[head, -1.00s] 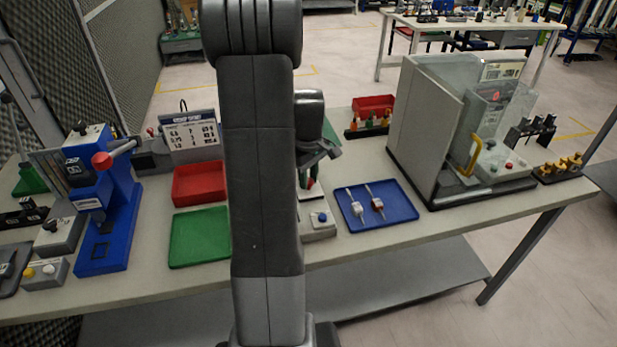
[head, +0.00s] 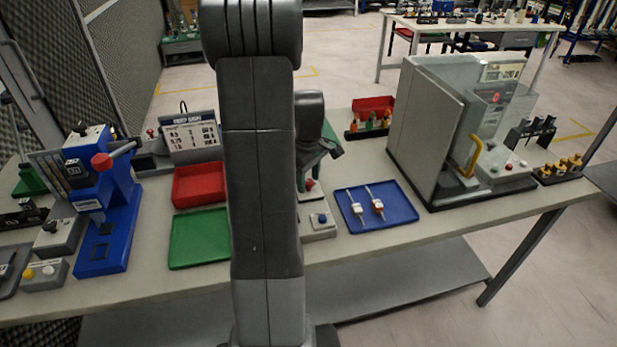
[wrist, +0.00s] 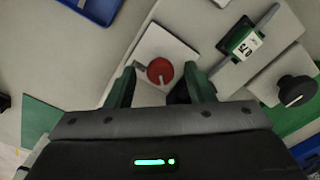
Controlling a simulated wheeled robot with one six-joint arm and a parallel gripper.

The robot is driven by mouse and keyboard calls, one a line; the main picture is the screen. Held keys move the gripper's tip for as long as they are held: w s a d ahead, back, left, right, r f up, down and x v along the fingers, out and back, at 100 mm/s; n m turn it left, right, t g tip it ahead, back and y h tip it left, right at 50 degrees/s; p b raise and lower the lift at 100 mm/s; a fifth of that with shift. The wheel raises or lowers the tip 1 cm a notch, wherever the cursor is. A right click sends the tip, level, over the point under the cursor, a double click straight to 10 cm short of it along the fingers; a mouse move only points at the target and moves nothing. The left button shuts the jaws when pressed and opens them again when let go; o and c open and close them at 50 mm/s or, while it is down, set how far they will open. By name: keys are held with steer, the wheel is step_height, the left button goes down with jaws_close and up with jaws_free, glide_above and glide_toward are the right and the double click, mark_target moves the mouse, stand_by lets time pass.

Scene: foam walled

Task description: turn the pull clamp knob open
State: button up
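A round red knob (wrist: 160,71) with a white pointer line sits on a white square plate (wrist: 178,46) in the wrist view. My gripper (wrist: 159,82) is open, its two green fingers apart on either side of the knob in the picture, with nothing held. I cannot tell whether the fingers touch the knob. A black knob (wrist: 296,90) with a white mark stands to the right; no label shows which knob is the pull clamp's. In the head view my arm hides much of my gripper (head: 322,150), which is above a small red knob (head: 309,185).
A black and green holder with a white label (wrist: 246,45) stands close to the right finger. On the bench, a blue tray (head: 400,214) lies right, red (head: 198,186) and green (head: 195,258) trays left. A blue press (head: 115,215) and a walled enclosure (head: 420,130) stand farther out.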

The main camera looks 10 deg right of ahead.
mark_target(309, 181)
step_height(309, 181, up, 14)
steer(key=shift+b, duration=0.3)
steer(key=shift+f, duration=0.15)
stand_by(0.4)
step_height(309, 181, down, 14)
steer(key=shift+r+p, duration=0.1)
steer(key=shift+p, duration=0.2)
steer(key=shift+r, duration=0.1)
stand_by(0.4)
